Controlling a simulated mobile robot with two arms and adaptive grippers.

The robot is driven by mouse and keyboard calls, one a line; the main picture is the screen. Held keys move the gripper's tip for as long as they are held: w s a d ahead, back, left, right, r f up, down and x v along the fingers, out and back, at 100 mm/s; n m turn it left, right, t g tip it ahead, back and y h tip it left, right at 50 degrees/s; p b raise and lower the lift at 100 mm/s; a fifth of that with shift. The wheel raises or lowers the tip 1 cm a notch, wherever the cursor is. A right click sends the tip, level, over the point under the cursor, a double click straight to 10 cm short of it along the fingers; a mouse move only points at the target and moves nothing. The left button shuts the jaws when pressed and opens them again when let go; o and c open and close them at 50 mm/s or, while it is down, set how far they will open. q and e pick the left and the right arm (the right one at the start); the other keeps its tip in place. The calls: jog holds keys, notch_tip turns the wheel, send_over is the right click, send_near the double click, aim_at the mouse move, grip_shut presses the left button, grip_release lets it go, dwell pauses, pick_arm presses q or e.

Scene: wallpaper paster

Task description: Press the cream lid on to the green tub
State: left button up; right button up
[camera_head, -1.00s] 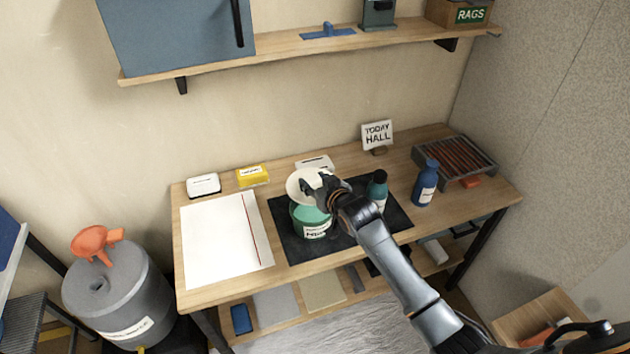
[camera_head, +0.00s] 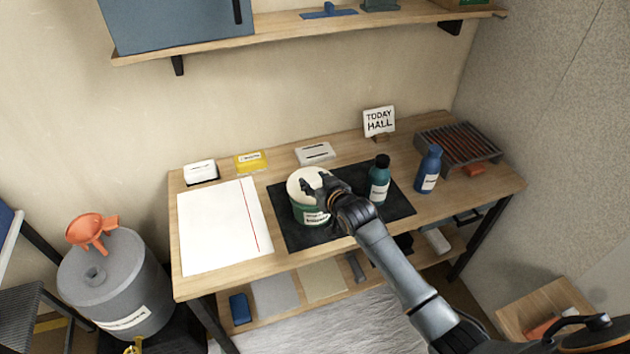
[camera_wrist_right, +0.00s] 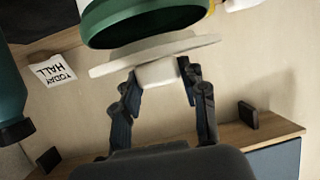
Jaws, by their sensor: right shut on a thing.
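The green tub (camera_head: 312,216) stands upright on the dark mat (camera_head: 292,236) on the bench. The cream lid (camera_head: 301,180) is over its mouth and hides the opening in the head view. My right gripper (camera_head: 316,186) is above the lid. In the right wrist view, the gripper (camera_wrist_right: 157,80) is shut on the pale block-shaped knob (camera_wrist_right: 157,72) of the lid (camera_wrist_right: 120,62). There the tub (camera_wrist_right: 140,22) shows its dark open mouth, and the lid sits tilted against it with a visible gap. My left gripper is not in view.
A teal bottle (camera_head: 379,180) and a blue bottle (camera_head: 428,170) stand right of the tub. A white sheet (camera_head: 215,225) lies to the left. A wire rack (camera_head: 460,146) stands far right.

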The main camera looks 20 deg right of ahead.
jog(key=shift+r+p, duration=0.1)
jog(key=shift+p, duration=0.55)
dwell(1.4)
jog(key=shift+f+b, duration=0.8)
jog(key=shift+f, duration=0.4)
jog(key=o, duration=1.2)
jog(key=shift+s, duration=0.15)
jog(key=v, duration=1.1)
jog(key=shift+s+r, duration=0.1)
jog(key=shift+s, duration=0.3)
